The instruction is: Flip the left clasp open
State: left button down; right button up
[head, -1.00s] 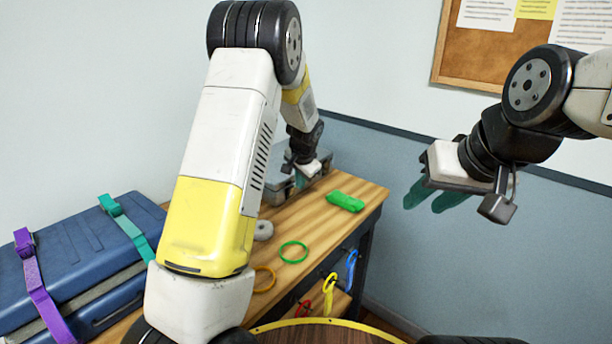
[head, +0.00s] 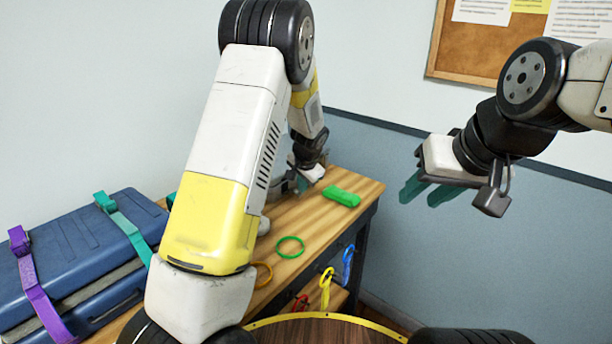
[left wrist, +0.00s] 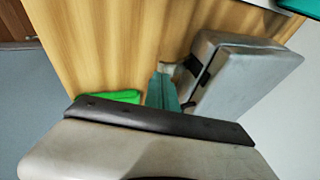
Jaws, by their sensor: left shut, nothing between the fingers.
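A grey case (left wrist: 245,75) lies on the wooden table in the left wrist view, with dark clasp-like fittings (left wrist: 193,66) on the side facing my fingers. I cannot tell which fitting is the left clasp or whether it is open. My left gripper (left wrist: 162,92) is shut and empty, its teal fingers beside that side of the case; contact is unclear. In the head view, my left gripper (head: 303,182) is low over the table, and my arm hides most of the case. My right gripper (head: 427,190) is open and empty in the air, right of the table.
A green block (head: 342,197) lies near the left gripper. A green ring (head: 290,247) and an orange ring (head: 262,274) lie on the table (head: 325,232). A blue case (head: 75,250) with purple and green straps is at left.

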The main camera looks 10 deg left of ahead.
pick_arm(q)
jog(key=shift+a, duration=0.1)
jog(key=shift+w+a+r, duration=0.1)
jog(key=shift+w+a, duration=0.35)
jog(key=shift+a, duration=0.2)
jog(key=shift+d+r, duration=0.15)
jog(key=shift+r, duration=0.05)
jog(key=s+d+r, duration=0.6)
jog(key=s+r, duration=0.2)
jog(key=shift+d+r, duration=0.2)
jog(key=shift+d, duration=0.15)
